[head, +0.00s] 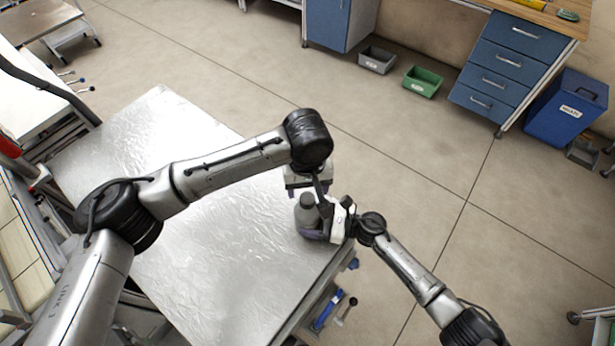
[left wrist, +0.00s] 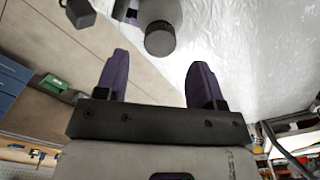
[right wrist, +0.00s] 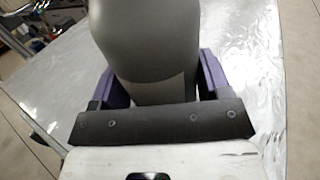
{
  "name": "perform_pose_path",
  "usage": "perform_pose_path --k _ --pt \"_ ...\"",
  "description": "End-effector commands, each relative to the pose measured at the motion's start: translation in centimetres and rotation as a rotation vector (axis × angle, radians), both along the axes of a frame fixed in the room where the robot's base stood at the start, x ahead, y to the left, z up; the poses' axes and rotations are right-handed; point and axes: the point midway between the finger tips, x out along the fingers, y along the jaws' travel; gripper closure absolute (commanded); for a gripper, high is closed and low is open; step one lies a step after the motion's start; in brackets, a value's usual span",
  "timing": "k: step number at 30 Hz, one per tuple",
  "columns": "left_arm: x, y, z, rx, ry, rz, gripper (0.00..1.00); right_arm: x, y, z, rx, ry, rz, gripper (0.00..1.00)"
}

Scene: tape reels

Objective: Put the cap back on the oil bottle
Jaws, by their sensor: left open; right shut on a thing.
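The grey oil bottle (head: 312,221) stands near the right edge of the metal table. It fills the middle of the right wrist view (right wrist: 140,45). A darker grey round cap (left wrist: 160,39) appears to sit on the bottle's top; it shows in the head view too (head: 307,201). I cannot tell how firmly it sits. My right gripper (right wrist: 152,84) is shut around the bottle's body from the right. My left gripper (left wrist: 160,80) is open and empty, close to the cap, which lies just beyond its fingertips. The bottle's base is partly hidden.
The metal table (head: 225,245) is otherwise bare, with free room left of the bottle. Its right edge is close by. Blue drawers (head: 510,65), a grey bin (head: 377,59), a green bin (head: 423,81) and a blue box (head: 568,108) stand away on the floor.

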Motion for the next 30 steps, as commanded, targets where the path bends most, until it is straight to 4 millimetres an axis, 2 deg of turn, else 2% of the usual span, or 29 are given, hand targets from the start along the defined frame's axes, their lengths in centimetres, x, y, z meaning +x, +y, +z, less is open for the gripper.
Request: perform_pose_path --k 6,12,24,30 --pt "0.0 0.0 -2.8 0.001 0.002 0.001 0.38 0.0 0.0 -0.1 -0.002 0.002 -0.001 0.96" --pt "0.0 0.0 -4.3 0.001 0.001 0.000 0.38 0.0 0.0 -0.1 -0.003 0.003 -0.001 0.96" --pt "0.0 0.0 -4.7 0.000 0.001 0.000 0.38 0.0 0.0 -0.1 -0.003 0.003 -0.001 0.96" --pt "0.0 0.0 -4.7 0.000 0.001 0.000 0.55 0.0 0.0 -0.1 -0.003 0.003 -0.001 0.96"
